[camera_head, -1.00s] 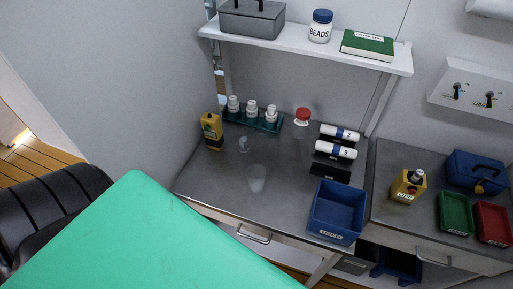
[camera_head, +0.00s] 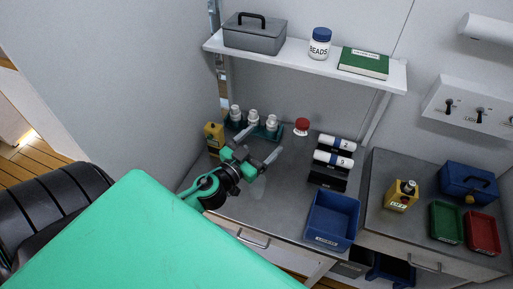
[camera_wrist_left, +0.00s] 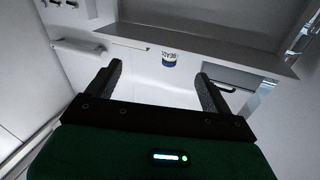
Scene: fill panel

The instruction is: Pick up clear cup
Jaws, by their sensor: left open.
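The clear cup (camera_head: 259,187) stands on the grey metal counter (camera_head: 285,205) in the head view. It is faint and partly hidden by my left gripper. My left gripper (camera_head: 259,146) is above the counter, overlapping the cup's upper left in the picture, with its fingers spread and nothing between them. In the left wrist view the open fingers (camera_wrist_left: 158,80) point toward the wall and shelf, and the cup is not seen there. I cannot tell the gripper's height over the counter. My right gripper is not in view.
A teal rack of white-capped bottles (camera_head: 254,124), a yellow bottle (camera_head: 213,136) and a red-capped jar (camera_head: 302,127) stand behind. A black holder with white rolls (camera_head: 333,160) and a blue bin (camera_head: 333,216) are to the right. The shelf (camera_head: 300,60) hangs above.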

